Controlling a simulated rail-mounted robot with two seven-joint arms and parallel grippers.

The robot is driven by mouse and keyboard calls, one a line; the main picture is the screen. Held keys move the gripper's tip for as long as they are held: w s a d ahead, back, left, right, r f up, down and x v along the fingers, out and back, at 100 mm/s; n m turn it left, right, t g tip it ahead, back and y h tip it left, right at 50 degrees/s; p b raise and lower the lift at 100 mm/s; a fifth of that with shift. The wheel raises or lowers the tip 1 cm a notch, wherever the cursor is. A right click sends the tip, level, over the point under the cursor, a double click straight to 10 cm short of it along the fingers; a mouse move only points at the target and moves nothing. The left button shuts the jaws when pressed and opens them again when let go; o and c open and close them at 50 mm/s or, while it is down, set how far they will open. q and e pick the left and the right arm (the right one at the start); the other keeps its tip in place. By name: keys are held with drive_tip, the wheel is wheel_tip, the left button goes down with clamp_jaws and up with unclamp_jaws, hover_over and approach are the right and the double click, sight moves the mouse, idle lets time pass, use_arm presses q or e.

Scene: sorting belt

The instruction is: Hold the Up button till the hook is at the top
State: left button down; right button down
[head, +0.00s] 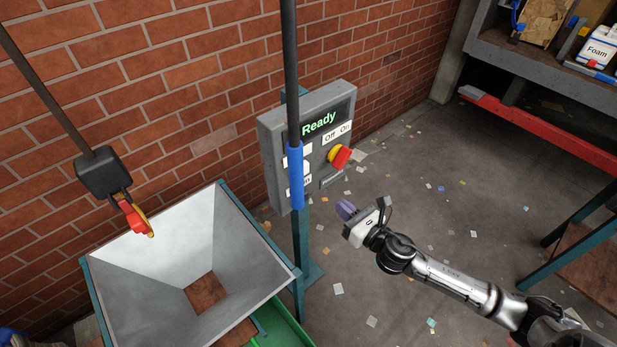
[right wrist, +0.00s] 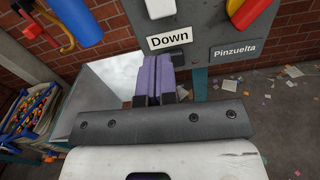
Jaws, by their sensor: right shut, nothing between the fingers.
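The grey control box (head: 270,152) stands by the brick wall with a green "Ready" display (head: 319,123). A pole with a blue sleeve (head: 295,176) covers part of its front, and I cannot make out the Up button. The hook (head: 133,215), red with a yellow edge, hangs under a black block (head: 103,172) at the left, above the hopper. My right gripper (head: 347,209) is shut and empty, in front of the box's lower right. In the right wrist view its purple fingers (right wrist: 155,80) are just below the "Down" label (right wrist: 170,38). My left gripper is out of view.
A metal hopper (head: 160,254) stands below the hook. A red knob on a yellow base (head: 339,156) sticks out of the box under the "Off On" label. A shelf with a red front beam (head: 540,130) is at the right. Scraps litter the open floor.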

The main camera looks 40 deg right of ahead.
drive_tip(key=shift+n, duration=0.4)
drive_tip(key=w+p, duration=0.2)
drive_tip(key=w, duration=1.2)
drive_tip(key=shift+a, duration=0.15)
